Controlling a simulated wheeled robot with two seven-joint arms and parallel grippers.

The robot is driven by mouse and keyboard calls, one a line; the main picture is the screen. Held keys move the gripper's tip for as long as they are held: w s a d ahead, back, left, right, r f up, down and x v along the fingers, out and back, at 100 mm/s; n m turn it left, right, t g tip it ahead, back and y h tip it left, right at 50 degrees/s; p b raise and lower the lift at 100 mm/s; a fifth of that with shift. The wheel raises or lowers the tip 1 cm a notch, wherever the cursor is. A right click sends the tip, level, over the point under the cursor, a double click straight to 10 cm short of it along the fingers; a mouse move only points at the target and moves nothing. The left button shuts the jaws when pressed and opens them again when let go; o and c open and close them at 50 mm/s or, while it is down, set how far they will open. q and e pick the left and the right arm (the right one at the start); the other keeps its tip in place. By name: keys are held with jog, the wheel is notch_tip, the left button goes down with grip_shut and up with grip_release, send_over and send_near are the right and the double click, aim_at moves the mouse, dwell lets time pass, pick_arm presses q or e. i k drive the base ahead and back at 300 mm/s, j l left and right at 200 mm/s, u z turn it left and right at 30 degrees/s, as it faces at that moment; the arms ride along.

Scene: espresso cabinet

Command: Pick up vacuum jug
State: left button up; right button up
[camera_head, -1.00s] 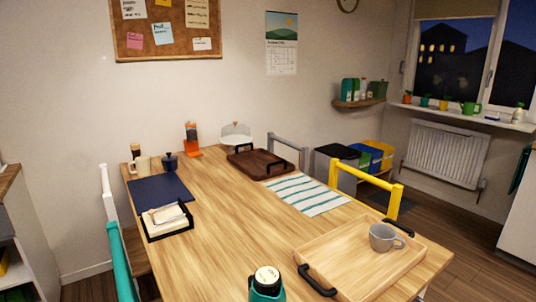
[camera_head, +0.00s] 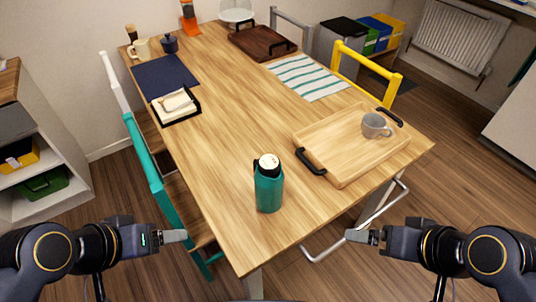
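The vacuum jug (camera_head: 268,188) is a teal bottle with a white and black top and a dark handle on its left side. It stands upright on the near part of the wooden table (camera_head: 225,150). My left gripper (camera_head: 186,236) is to the left of the jug, off the table by the teal chair. My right gripper (camera_head: 347,235) is to the right of the jug, past the table's near edge. Both are apart from the jug and hold nothing that I can see. Their fingers show edge-on, so their opening is unclear.
A light wooden tray (camera_head: 342,172) with a grey mug (camera_head: 375,125) is right of the jug. A teal chair (camera_head: 150,160) stands at the left edge and a yellow chair (camera_head: 368,72) at the right. The table left of and behind the jug is clear.

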aim_at(268, 190)
jog(key=j+z, duration=0.1)
jog(key=j, duration=0.4)
jog(key=k+j+z, duration=0.1)
jog(key=j, duration=0.4)
jog(key=i+j, duration=0.25)
jog(key=j, duration=0.15)
jog(key=l+z, duration=0.05)
